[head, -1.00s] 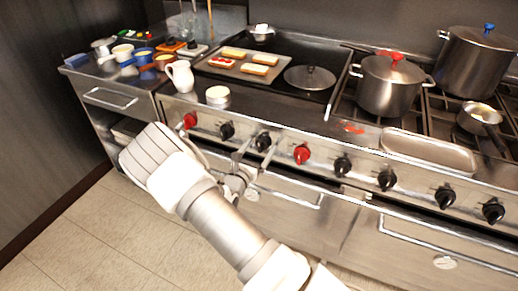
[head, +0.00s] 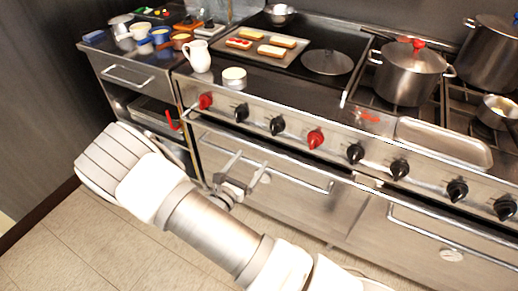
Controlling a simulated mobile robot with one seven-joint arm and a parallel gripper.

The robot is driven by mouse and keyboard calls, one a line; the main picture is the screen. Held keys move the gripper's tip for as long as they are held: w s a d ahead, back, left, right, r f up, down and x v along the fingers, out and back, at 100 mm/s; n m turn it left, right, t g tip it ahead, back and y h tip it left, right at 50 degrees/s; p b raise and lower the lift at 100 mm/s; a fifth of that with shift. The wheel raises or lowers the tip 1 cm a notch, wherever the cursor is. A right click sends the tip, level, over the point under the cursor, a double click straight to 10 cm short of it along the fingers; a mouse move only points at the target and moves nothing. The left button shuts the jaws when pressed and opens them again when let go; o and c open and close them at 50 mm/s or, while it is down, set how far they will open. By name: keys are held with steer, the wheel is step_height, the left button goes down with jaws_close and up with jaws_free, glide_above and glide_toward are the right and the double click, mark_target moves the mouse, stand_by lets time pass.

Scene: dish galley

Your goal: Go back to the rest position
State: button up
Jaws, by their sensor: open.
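My gripper (head: 241,172) is open and empty, its two fingers apart in front of the lower oven doors of the range. It hangs below the row of knobs and touches nothing that I can see. My white and grey arm reaches in from the bottom of the head view, with its padded elbow part at the left over the floor.
The range's front carries red and black knobs (head: 316,139) and oven handles (head: 262,160). On top are a griddle with toasts (head: 277,51), a white jug (head: 198,55), a small round tub (head: 234,78), a red-knobbed pot (head: 409,75) and a tray (head: 443,141). Tiled floor (head: 75,240) is free at left.

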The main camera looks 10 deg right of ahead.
steer(key=shift+v, duration=1.05)
steer(key=s+d+r+m+g+p, duration=0.2)
steer(key=s+d+r+m+g, duration=0.3)
steer(key=d+r+m+g, duration=0.3)
steer(key=s+d+r+m+g+p, duration=0.2)
steer(key=s+d+r+m+g, duration=0.35)
steer(key=r+m, duration=0.4)
steer(key=s+a+r+m+t+y+p, duration=0.1)
steer(key=s+r+m+t+y, duration=0.1)
steer(key=s+r+m+y, duration=0.3)
steer(key=s+a+r+m+t+y+p, duration=0.2)
steer(key=s+r+m+y, duration=0.3)
steer(key=r, duration=0.7)
steer(key=shift+s+r+m+y+p, duration=0.15)
steer(key=shift+s+m+y+p, duration=0.15)
steer(key=shift+s+m, duration=0.3)
